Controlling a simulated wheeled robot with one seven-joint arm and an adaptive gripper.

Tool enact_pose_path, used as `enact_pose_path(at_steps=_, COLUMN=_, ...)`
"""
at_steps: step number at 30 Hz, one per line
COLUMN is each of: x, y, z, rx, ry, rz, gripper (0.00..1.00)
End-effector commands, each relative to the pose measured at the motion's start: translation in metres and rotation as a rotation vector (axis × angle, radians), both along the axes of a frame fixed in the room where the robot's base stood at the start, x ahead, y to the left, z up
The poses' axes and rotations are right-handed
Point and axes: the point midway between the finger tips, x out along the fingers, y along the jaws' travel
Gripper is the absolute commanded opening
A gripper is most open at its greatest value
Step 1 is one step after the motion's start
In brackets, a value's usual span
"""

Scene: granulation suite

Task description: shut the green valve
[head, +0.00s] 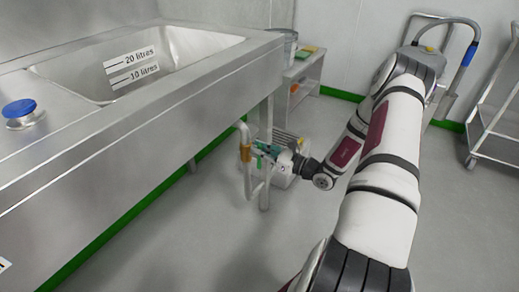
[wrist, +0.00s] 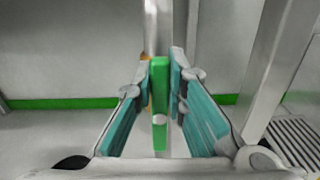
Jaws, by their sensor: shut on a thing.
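The green valve has a flat green lever handle (wrist: 160,105), which stands lengthwise in the middle of the wrist view between the teal finger pads. My gripper (wrist: 161,68) is shut on this handle, with the fingertips near its far end. In the head view my gripper (head: 265,154) is below the sink's front edge, beside the brass valve body (head: 245,153) on a thin upright pipe (head: 247,180). There the handle is mostly hidden by the fingers. In the wrist view the valve body shows only as a sliver behind the handle.
A steel sink (head: 165,60) with litre marks stands above and left of my gripper, with a blue knob (head: 19,108) on its top. A steel leg (head: 265,165) is close beside the pipe. A slotted pale unit (head: 284,148) sits behind. The floor to the front is clear.

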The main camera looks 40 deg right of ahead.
Motion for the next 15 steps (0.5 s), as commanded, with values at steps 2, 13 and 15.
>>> enact_pose_path(at_steps=2, x=0.000, y=-0.001, z=0.001, rx=0.033, ry=0.013, rz=0.000, gripper=0.00)
enact_pose_path(at_steps=13, x=0.003, y=-0.010, z=-0.001, rx=0.307, ry=0.113, rz=-0.002, gripper=0.00)
enact_pose_path(at_steps=15, x=0.003, y=-0.012, z=-0.002, rx=0.369, ry=0.135, rz=-0.002, gripper=0.00)
